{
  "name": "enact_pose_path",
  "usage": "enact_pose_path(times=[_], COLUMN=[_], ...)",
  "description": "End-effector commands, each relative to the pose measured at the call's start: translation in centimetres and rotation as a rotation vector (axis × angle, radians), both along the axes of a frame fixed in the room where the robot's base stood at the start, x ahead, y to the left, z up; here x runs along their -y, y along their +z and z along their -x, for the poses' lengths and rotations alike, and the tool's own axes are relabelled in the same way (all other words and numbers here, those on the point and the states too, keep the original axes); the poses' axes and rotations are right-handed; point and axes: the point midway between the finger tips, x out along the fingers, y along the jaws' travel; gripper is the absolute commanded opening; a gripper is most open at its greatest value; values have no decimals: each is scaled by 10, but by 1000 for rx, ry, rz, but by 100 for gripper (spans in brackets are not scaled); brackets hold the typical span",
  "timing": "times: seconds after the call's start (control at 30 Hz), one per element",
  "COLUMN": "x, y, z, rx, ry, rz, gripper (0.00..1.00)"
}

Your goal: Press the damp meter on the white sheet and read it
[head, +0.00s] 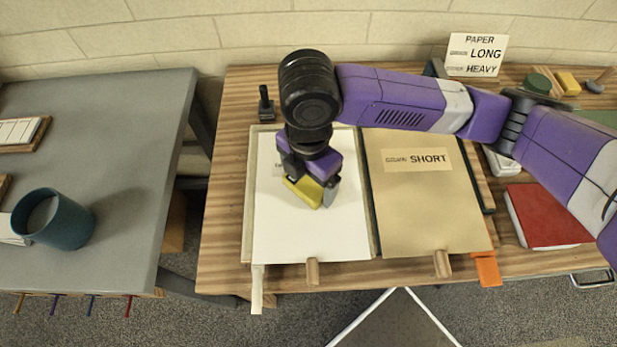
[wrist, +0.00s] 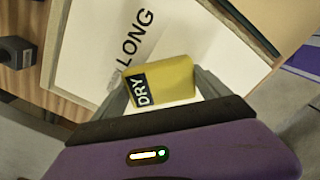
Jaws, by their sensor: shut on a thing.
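The white sheet (head: 310,232) lies on a board at the left of the wooden table. In the wrist view the white sheet (wrist: 92,62) bears a label reading LONG. The damp meter (head: 303,191) is a yellow block. In the wrist view the damp meter (wrist: 172,82) shows a dark display reading DRY. My gripper (head: 312,190) is shut on the damp meter over the middle of the white sheet. The gripper fingers show on both sides of it in the wrist view (wrist: 165,92). The meter's underside is hidden, so I cannot tell whether it touches the sheet.
A tan sheet (head: 425,215) labelled SHORT lies to the right. A sign (head: 476,55) reads PAPER LONG HEAVY. A red book (head: 547,215) lies at the right. A small black stand (head: 265,105) is behind the white sheet. A grey table (head: 120,130) with a teal cup (head: 65,225) stands left.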

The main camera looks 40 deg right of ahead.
Motion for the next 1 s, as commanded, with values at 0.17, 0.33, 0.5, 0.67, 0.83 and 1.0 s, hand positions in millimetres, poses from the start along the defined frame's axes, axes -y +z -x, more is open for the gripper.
enact_pose_path(times=[0.17, 0.33, 0.5, 0.67, 0.83, 1.0], x=[0, 0, 0, 0, 0, 0], y=[13, 26, 38, 50, 62, 70], z=[0, 0, 0, 0, 0, 0], rx=[-1, -1, 0, 0, 1, 0], ry=[1, 1, 0, 0, 0, 0], rz=[0, 0, 1, 0, 0, 0], gripper=[54, 54, 54, 54, 54, 54])
